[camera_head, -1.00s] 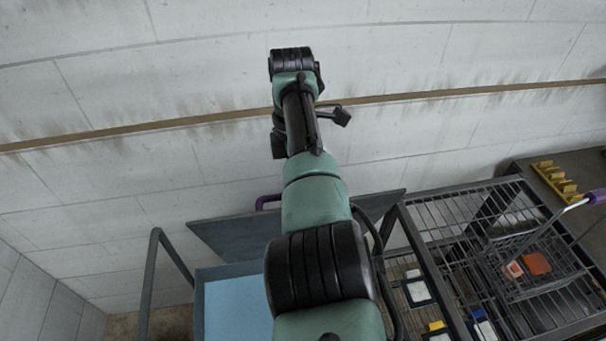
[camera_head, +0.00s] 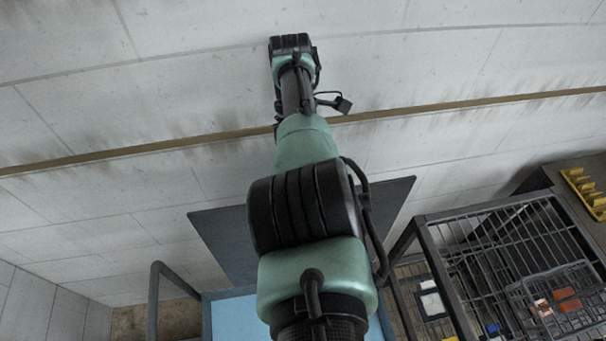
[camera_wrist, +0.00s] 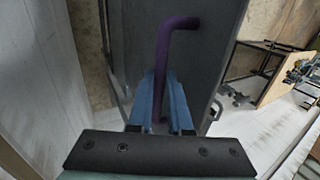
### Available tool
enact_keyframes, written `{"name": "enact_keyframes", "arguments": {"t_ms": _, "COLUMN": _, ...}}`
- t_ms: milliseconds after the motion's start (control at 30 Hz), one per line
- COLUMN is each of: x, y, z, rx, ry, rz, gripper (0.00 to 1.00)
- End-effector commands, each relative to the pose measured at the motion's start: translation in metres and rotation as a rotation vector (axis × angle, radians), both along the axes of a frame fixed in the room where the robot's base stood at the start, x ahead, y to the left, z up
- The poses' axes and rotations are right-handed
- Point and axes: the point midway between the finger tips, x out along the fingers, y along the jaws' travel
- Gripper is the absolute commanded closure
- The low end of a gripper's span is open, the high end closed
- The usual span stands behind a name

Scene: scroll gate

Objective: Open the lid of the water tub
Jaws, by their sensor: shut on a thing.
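The water tub (camera_head: 207,318) stands at the bottom centre of the head view, with light blue water (camera_head: 233,318) inside. Its dark grey lid (camera_head: 225,238) is raised and tilted up behind the tub, near the wall. My arm hides the lid's middle. In the wrist view the grey lid (camera_wrist: 212,50) fills the centre and right of centre. A bent purple handle (camera_wrist: 162,50) stands on it. My gripper (camera_wrist: 161,85) has blue fingers, one on each side of the handle's straight part, and is shut on it. The head view does not show the fingers; the arm hides them.
A dark metal rack (camera_head: 440,280) with a wire basket (camera_head: 560,300) stands to the right of the tub. A yellow piece (camera_head: 585,190) lies beyond it. A grey rail (camera_head: 153,300) stands left. The pale wall (camera_head: 100,120) is close behind the lid.

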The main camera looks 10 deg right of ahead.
Motion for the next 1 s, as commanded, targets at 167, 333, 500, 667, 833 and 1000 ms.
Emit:
{"name": "enact_keyframes", "arguments": {"t_ms": 167, "x": -0.004, "y": 0.001, "z": -0.008, "rx": 0.004, "ry": 0.01, "rz": -0.001, "gripper": 1.0}}
{"name": "enact_keyframes", "arguments": {"t_ms": 333, "x": -0.004, "y": 0.0, "z": -0.008, "rx": 0.004, "ry": 0.01, "rz": -0.001, "gripper": 1.0}}
{"name": "enact_keyframes", "arguments": {"t_ms": 500, "x": -0.003, "y": 0.0, "z": -0.007, "rx": 0.002, "ry": 0.008, "rz": -0.001, "gripper": 0.56}}
{"name": "enact_keyframes", "arguments": {"t_ms": 667, "x": -0.002, "y": 0.0, "z": -0.005, "rx": 0.002, "ry": 0.006, "rz": -0.001, "gripper": 0.53}}
{"name": "enact_keyframes", "arguments": {"t_ms": 833, "x": -0.002, "y": 0.0, "z": -0.003, "rx": 0.002, "ry": 0.005, "rz": -0.001, "gripper": 0.53}}
{"name": "enact_keyframes", "arguments": {"t_ms": 1000, "x": -0.002, "y": 0.0, "z": 0.005, "rx": 0.002, "ry": 0.004, "rz": -0.001, "gripper": 0.53}}
